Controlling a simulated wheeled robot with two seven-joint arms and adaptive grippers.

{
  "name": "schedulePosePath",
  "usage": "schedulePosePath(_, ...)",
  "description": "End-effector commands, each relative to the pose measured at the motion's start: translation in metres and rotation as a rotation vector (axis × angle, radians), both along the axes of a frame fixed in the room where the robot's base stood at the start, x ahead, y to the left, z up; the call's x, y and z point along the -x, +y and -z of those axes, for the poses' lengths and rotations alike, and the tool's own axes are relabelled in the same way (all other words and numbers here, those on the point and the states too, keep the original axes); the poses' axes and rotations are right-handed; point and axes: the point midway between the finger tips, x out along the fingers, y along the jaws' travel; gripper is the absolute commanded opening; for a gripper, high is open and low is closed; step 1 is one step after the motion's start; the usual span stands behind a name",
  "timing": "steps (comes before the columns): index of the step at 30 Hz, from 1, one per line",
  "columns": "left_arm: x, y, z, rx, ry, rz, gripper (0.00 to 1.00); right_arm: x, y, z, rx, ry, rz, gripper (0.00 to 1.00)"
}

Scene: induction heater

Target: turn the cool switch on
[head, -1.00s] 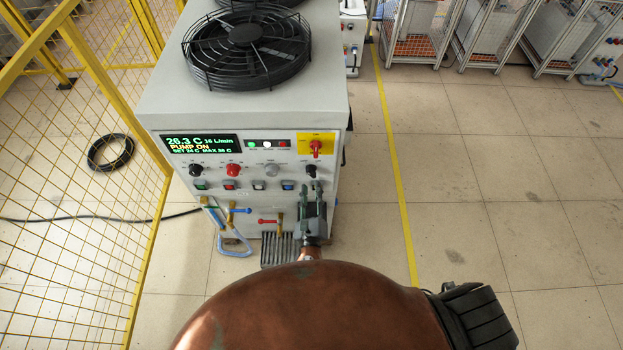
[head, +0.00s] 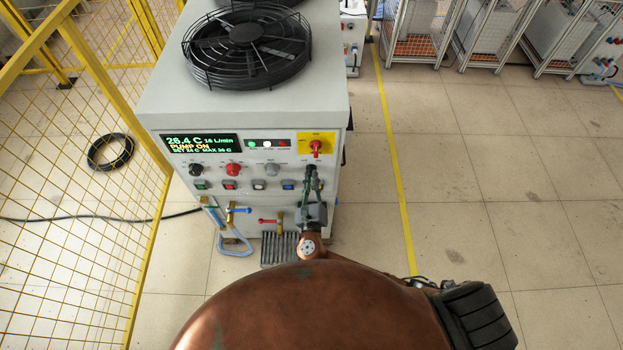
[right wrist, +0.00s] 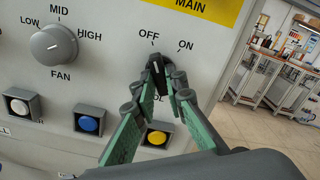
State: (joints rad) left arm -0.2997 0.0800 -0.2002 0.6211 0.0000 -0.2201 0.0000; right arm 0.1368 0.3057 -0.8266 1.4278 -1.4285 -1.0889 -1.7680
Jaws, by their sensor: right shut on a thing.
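The cool switch is a black rotary knob at the right of the grey machine's front panel. It shows in the head view (head: 309,167) and in the right wrist view (right wrist: 157,67), with OFF and ON printed above it. Its pointer is near the OFF mark. Its lower label is mostly hidden by a finger; only the last letters show. My right gripper (head: 313,180) has its fingertips closed on the knob, one on each side; they also show in the right wrist view (right wrist: 168,78). My left gripper is not in view.
Left of the switch are a grey fan knob (right wrist: 54,44), a blue button (right wrist: 90,122) and a white button (right wrist: 20,105). A yellow button (right wrist: 157,138) sits below it. The red main switch (head: 316,147) is above. A yellow fence (head: 80,180) stands left; floor right is clear.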

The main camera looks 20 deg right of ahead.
Motion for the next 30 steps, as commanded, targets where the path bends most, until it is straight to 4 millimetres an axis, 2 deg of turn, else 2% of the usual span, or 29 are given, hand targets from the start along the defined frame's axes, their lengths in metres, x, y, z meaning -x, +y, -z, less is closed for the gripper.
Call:
schedulePosePath(3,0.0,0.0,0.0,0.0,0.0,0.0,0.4,0.0,0.0,0.0,0.0,0.0,0.001,0.0)
schedulePosePath(17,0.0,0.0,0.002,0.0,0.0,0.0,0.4,0.0,0.0,0.0,-0.034,-0.011,0.002,0.0)
schedulePosePath(23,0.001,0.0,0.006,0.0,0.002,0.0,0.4,0.001,0.001,0.001,-0.134,-0.041,0.001,0.0)
schedulePosePath(30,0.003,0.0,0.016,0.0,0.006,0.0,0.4,0.001,0.001,0.003,-0.333,-0.098,0.002,0.0)
